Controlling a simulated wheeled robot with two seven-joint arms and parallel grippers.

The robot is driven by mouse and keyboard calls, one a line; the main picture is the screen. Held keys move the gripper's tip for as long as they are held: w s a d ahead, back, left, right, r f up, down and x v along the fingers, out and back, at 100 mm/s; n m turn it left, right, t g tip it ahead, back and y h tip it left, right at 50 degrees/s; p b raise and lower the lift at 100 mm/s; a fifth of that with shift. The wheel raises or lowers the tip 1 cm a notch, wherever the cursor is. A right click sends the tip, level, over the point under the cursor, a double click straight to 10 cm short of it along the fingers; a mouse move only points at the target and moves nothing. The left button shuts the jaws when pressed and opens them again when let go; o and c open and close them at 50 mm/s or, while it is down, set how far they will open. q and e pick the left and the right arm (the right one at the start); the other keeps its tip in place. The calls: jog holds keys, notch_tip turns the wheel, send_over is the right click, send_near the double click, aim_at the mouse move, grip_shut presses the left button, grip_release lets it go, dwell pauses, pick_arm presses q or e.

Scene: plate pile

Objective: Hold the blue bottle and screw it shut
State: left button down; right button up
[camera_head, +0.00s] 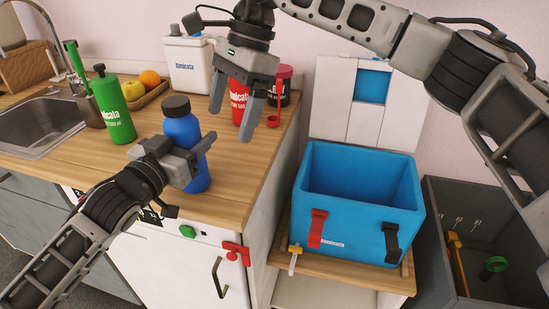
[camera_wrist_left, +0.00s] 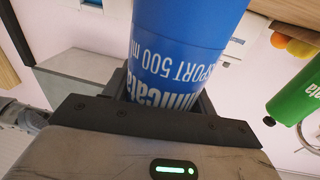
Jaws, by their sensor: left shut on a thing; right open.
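The blue bottle (camera_head: 183,129) stands upright on the wooden counter near its front edge, with a dark cap (camera_head: 176,105) on its top. I cannot tell from here how tightly the cap sits. My left gripper (camera_head: 196,160) is shut on the bottle's body from the front left. In the left wrist view the bottle (camera_wrist_left: 185,40) fills the space between the fingers, its printed label upside down. My right gripper (camera_head: 248,105) is open and empty, pointing down above the counter to the right of the bottle, in front of a red bottle (camera_head: 238,92).
A green bottle (camera_head: 113,108) stands left on the counter (camera_head: 235,170), near the sink (camera_head: 40,125) and a fruit tray (camera_head: 152,95). A white container (camera_head: 188,65) and a dark jar with a pink lid (camera_head: 284,75) stand behind. A blue crate (camera_head: 345,225) is at right.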

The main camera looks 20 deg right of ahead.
pick_arm(q)
notch_tip(320, 180, down, 3)
jog(key=shift+s+r+b, duration=0.1)
jog(key=shift+s+b, duration=0.05)
jog(key=shift+b, duration=0.25)
pick_arm(e)
jog(key=s+d+f+n+g+h, duration=0.1)
jog(key=s+d+f+n+g, duration=0.1)
jog(key=s+d+f+n, duration=0.3)
jog(key=shift+s+d+f+n+h, duration=0.2)
jog(key=shift+s+f+n+h, duration=0.1)
jog(key=shift+f+n, duration=0.8)
jog(key=shift+w+r, duration=0.1)
jog(key=shift+r, duration=0.05)
pick_arm(q)
jog(key=c, duration=0.8)
grip_release()
jog(key=shift+c, duration=0.2)
jog(key=o, duration=0.4)
jog(key=shift+o, duration=0.2)
jog(key=shift+w, duration=0.25)
jog(key=shift+s+r, duration=0.15)
jog(key=shift+r, duration=0.1)
jog(key=b+v, duration=0.1)
jog(key=v, duration=1.5)
jog(key=shift+r, duration=0.15)
pick_arm(e)
jog(key=shift+w+f, duration=0.15)
jog(key=shift+f, duration=0.45)
